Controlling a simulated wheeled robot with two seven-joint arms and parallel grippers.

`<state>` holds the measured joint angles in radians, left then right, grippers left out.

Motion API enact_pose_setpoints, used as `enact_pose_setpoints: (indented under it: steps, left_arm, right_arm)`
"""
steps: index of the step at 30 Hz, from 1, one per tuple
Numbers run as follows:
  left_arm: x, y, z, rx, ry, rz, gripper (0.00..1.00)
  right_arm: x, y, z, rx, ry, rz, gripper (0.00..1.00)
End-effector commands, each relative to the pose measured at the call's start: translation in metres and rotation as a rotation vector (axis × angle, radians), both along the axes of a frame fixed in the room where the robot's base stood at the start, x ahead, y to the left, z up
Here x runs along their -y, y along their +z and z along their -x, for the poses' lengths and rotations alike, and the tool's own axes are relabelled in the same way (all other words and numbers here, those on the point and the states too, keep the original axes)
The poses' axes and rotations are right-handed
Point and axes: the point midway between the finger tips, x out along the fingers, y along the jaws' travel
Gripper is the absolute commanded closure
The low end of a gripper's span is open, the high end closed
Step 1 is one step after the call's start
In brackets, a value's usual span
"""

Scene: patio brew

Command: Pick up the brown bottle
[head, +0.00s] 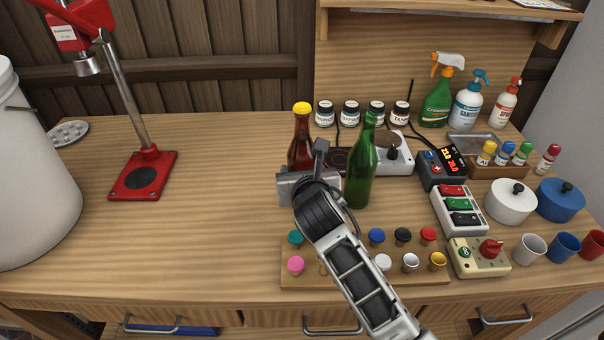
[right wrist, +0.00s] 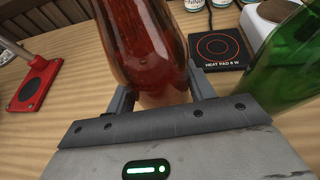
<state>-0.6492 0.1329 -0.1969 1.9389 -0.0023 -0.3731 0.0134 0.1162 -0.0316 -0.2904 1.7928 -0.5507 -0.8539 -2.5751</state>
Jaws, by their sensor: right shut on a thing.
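The brown bottle (head: 301,138) has a yellow cap and stands upright on the wooden bench in the head view. My right gripper (head: 303,172) reaches it from the front and covers its lower part there. In the right wrist view the brown bottle (right wrist: 146,50) sits between the two fingers of my right gripper (right wrist: 162,92), which is shut on it. Whether its base touches the bench is hidden by the gripper. My left gripper is in neither view.
A green bottle (head: 361,170) stands close on the right of my right gripper. Behind are a heat pad (right wrist: 218,48) and several small jars (head: 350,113). A board of coloured stoppers (head: 300,282) lies in front. A red bottle capper (head: 143,175) stands left, with clear bench between.

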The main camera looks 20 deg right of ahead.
Motion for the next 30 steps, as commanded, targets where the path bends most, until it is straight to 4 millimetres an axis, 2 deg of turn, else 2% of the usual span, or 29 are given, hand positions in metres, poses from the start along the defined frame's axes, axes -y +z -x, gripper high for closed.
enact_pose_setpoints:
  steps: [7,30]
  left_arm:
    - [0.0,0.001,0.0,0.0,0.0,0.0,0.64]
    - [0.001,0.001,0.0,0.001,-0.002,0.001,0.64]
  right_arm:
    - [0.0,0.024,-0.001,0.011,0.002,0.001,0.89]
    - [-0.002,0.085,0.058,0.008,0.003,0.001,0.89]
